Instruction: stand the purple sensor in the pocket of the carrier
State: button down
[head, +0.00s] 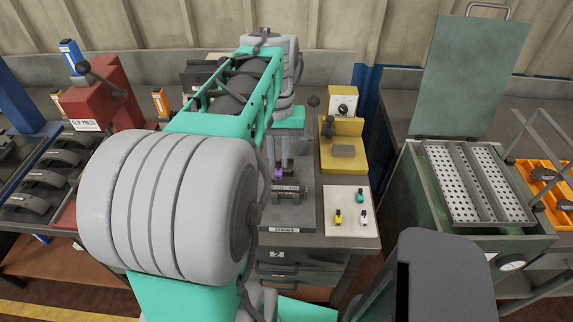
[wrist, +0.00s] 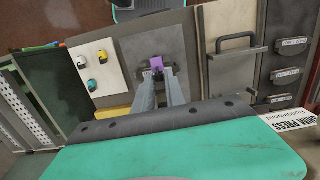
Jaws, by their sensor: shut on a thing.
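The purple sensor (head: 278,174) is between the fingertips of my gripper (head: 282,168), above the bench. In the wrist view the purple sensor (wrist: 157,63) shows at the tips of my gripper (wrist: 156,72), which is shut on it. A small dark grey block, which looks like the carrier (head: 288,190), stands on the grey plate just below and to the right of the sensor in the head view. Its pocket is too small to make out. I cannot tell whether the sensor touches the carrier.
A white card (head: 347,222) with yellow, teal and white sensors lies right of the grey plate (head: 300,216). A yellow fixture (head: 341,155) stands behind it. A red press (head: 98,92) is at left; an open green cabinet (head: 455,190) is at right. My arm hides much of the bench.

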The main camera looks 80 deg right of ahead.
jog(key=shift+y, duration=0.7)
jog(key=d+f, duration=0.2)
jog(key=d, duration=0.2)
jog(key=d+f+p, duration=0.1)
jog(key=d+f, duration=0.2)
jog(key=d, duration=0.1)
jog(key=w+d+f, duration=0.1)
jog(key=d+f, duration=0.1)
jog(key=d, duration=0.2)
jog(key=shift+w+d+f, duration=0.1)
jog(key=shift+d+f, duration=0.1)
notch_tip(320, 180, down, 3)
jog(key=shift+r+p, duration=0.15)
jog(key=shift+p, duration=0.15)
jog(key=shift+a+f+b, duration=0.1)
jog(key=shift+f+b, duration=0.2)
jog(key=shift+f, duration=0.55)
jog(key=c, duration=1.6)
grip_release()
jog(key=shift+a+f, duration=0.1)
jog(key=shift+f, duration=0.05)
jog(key=shift+o, duration=1.1)
notch_tip(320, 180, up, 13)
jog(key=d+p, duration=0.2)
jog(key=p, duration=0.1)
jog(key=shift+w+d+r, duration=0.2)
jog(key=shift+w+d, duration=0.05)
jog(key=shift+d, duration=0.05)
